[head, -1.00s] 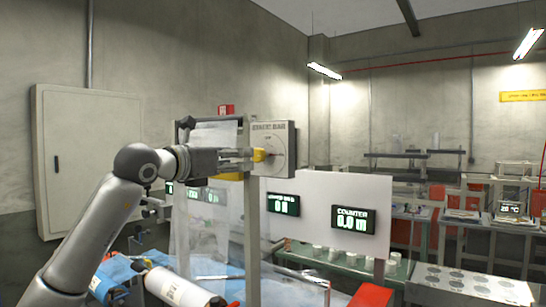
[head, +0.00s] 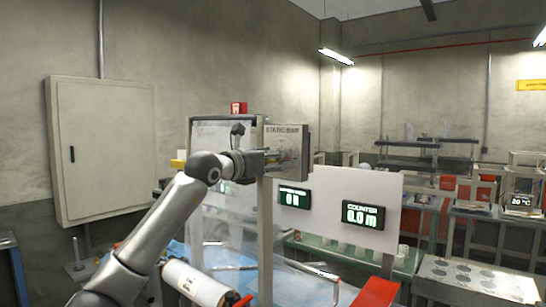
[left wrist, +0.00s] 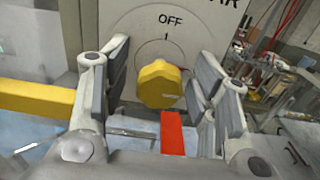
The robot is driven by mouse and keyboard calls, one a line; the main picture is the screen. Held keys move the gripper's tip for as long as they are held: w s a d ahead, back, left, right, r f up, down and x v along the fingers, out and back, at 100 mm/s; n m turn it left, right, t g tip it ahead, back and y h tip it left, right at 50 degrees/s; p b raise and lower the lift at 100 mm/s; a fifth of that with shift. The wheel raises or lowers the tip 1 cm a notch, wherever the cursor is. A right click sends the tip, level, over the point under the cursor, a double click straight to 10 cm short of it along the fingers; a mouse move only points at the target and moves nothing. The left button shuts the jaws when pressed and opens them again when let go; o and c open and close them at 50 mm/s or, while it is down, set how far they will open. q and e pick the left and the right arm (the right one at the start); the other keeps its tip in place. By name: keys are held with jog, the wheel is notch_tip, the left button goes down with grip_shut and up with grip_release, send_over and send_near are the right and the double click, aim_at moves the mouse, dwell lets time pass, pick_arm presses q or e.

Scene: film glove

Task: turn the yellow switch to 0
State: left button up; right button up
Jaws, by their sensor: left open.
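The yellow switch (left wrist: 160,84) is a faceted knob on a round dial on the grey panel box (head: 303,150). The dial (left wrist: 167,50) has "OFF" and a "1" mark above the knob in the left wrist view. My left gripper (left wrist: 162,98) is open, with one finger on each side of the knob. Gaps show between the fingers and the knob. In the head view, my left gripper (head: 280,156) is at the front of the panel box and the knob is not clearly visible. My right gripper is not in view.
A yellow bar (left wrist: 35,98) lies left of the gripper, and a red strip (left wrist: 172,132) shows below the knob. Under the arm is a white roll (head: 195,283). A counter display (head: 363,214) hangs on a white board to the right.

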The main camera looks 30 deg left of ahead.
pick_arm(q)
jog(key=c, duration=1)
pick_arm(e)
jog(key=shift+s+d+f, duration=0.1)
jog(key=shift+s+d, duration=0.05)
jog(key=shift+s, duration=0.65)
